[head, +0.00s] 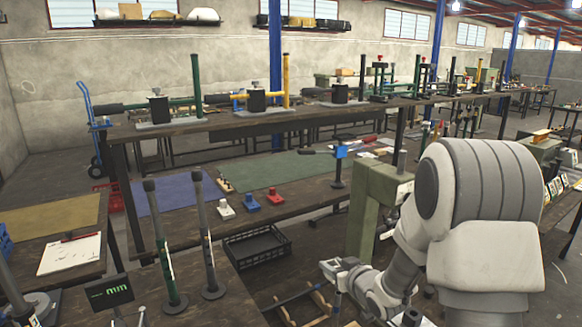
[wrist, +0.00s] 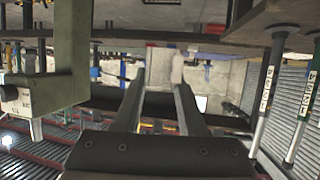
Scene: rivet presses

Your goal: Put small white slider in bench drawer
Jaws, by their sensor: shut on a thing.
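My gripper (head: 338,270) is low in the head view, left of my white arm. In the wrist view my gripper (wrist: 160,84) is shut on a pale, whitish block, seemingly the small white slider (wrist: 162,67), between its fingertips. In the head view a pale block shows at the gripper's end, but its outline is unclear. Another white piece (head: 225,207) stands on the middle bench beside a blue piece (head: 251,203) and a red piece (head: 273,196). A dark panel (head: 237,138) under the back bench's edge may be a drawer front; I cannot tell.
A green press frame (head: 374,195) stands close by my arm. A black open crate (head: 257,246) sits below the middle bench. Two upright dark rods (head: 208,246) rise from the near bench at left. The blue mat (head: 166,193) and green mat (head: 270,169) are largely clear.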

